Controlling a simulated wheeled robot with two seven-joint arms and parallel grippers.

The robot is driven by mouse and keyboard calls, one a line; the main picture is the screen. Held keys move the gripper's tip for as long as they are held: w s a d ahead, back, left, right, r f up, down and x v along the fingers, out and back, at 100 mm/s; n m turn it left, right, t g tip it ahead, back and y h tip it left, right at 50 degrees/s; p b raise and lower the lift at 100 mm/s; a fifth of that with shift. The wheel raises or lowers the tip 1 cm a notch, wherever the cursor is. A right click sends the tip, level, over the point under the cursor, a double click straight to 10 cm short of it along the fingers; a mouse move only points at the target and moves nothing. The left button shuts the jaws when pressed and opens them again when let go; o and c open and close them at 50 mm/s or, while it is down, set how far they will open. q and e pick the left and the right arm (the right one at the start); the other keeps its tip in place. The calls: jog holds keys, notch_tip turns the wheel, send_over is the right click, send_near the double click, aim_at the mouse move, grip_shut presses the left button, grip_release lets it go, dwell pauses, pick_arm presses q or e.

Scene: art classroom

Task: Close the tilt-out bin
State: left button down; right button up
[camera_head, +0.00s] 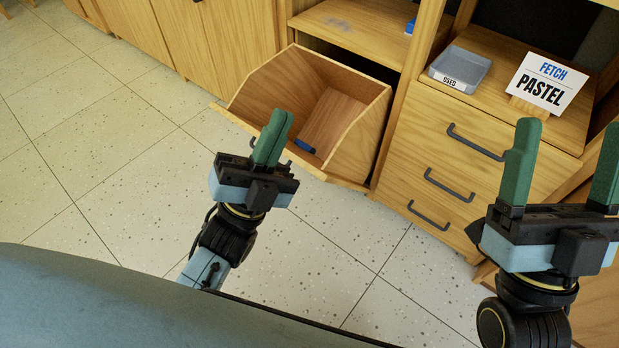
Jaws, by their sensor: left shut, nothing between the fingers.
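The wooden tilt-out bin (357,139) is tipped open out of the cabinet front, its inside facing up. A small blue object (304,146) lies inside it. My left gripper (272,138) has its green fingers together, pointing up, with nothing between them. In the picture it overlaps the lower front of the bin, and I cannot tell whether it touches. Part of the bin's front and a dark handle are hidden behind it. My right gripper (561,160) is at the right edge, its two green fingers wide apart and empty, in front of the drawers.
Drawers with dark handles (449,185) stand right of the bin. Above them are a grey tray (459,70) marked USED and a card (543,84) reading FETCH PASTEL. A shelf (352,27) is above the bin. The tiled floor (110,150) is clear at left.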

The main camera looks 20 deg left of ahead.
pick_arm(q)
jog(key=w+a+f+m+g+y+p, duration=0.1)
jog(key=w+f+m+g+y+p, duration=0.15)
jog(key=f+m, duration=0.5)
jog(key=w+f+m+g+y+p, duration=0.1)
jog(key=w+f+m+g+y, duration=0.3)
jog(key=f, duration=0.6)
jog(key=s+a+f+m+g+y+p, duration=0.1)
jog(key=s+f+m+g, duration=0.15)
jog(key=f+m, duration=0.35)
jog(key=s+a+f+m+g+p, duration=0.1)
jog(key=s+a+f+m, duration=0.2)
jog(key=f, duration=0.6)
pick_arm(e)
jog(key=w+f+g+h, duration=0.4)
jog(key=w+f+g, duration=0.1)
jog(key=f+g, duration=0.6)
pick_arm(q)
jog(key=w+d+r+m+b, duration=0.1)
jog(key=w+d, duration=0.5)
jog(key=w, duration=0.6)
jog(key=shift+b, duration=0.45)
pick_arm(e)
notch_tip(320, 180, up, 9)
jog(key=s+a+t+y, duration=0.1)
jog(key=t+y, duration=0.1)
jog(key=t, duration=0.3)
jog(key=shift+s+f+t, duration=0.15)
jog(key=shift+s+t, duration=0.05)
jog(key=shift+t, duration=0.1)
